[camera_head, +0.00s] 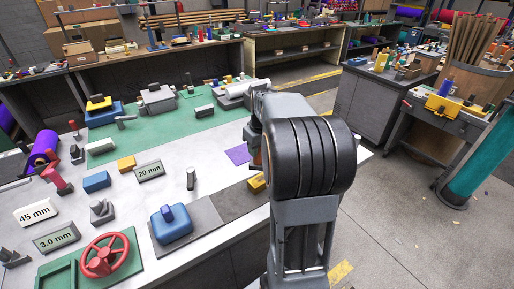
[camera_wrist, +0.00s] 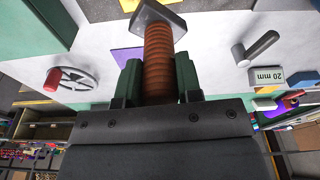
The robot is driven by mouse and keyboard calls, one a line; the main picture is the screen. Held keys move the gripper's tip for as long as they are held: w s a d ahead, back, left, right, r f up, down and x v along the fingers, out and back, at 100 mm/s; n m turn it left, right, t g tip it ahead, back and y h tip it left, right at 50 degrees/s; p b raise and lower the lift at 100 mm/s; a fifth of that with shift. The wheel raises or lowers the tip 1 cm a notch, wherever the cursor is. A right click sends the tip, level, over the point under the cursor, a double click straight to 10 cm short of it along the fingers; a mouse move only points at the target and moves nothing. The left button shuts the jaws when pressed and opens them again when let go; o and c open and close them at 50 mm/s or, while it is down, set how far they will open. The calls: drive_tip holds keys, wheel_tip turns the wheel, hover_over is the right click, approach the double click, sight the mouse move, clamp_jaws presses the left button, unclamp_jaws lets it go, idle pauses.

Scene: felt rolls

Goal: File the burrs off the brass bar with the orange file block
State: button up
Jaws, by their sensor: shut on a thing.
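In the wrist view my gripper (camera_wrist: 158,85) is shut on an orange-brown ribbed grip (camera_wrist: 158,55) with a grey angular plate (camera_wrist: 158,14) at its far end. This looks like the orange file block. In the head view my arm hides my gripper and most of what it holds. A yellow piece (camera_head: 257,183) lies at the edge of the dark grey mat, partly behind my arm. It may be the brass bar, but I cannot tell, and no burrs can be made out. The held tool appears above the bench, with no contact visible.
A purple sheet (camera_head: 238,154) lies left of my arm. A grey upright post (camera_head: 191,178), a "20 mm" sign (camera_head: 150,171), a blue block with a handle (camera_head: 171,224) and a red handwheel (camera_head: 104,255) stand on the bench. Open floor (camera_head: 400,220) lies to the right.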

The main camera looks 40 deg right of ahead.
sight(258, 161)
drive_tip(key=shift+f+b, duration=1.6)
drive_tip(key=shift+f, duration=0.8)
drive_tip(key=shift+f+b, duration=0.35)
drive_tip(key=shift+f, duration=0.15)
drive_tip(key=shift+s+d, duration=0.1)
drive_tip(key=shift+s+d+r, duration=0.1)
drive_tip(key=shift+s+d, duration=0.65)
drive_tip(key=shift+d, duration=0.05)
drive_tip(key=shift+w+a, duration=0.1)
drive_tip(key=shift+w, duration=0.05)
drive_tip(key=shift+w+a, duration=0.7)
drive_tip(key=shift+a, duration=0.1)
drive_tip(key=shift+s+d+f, duration=0.25)
drive_tip(key=shift+s+d, duration=0.6)
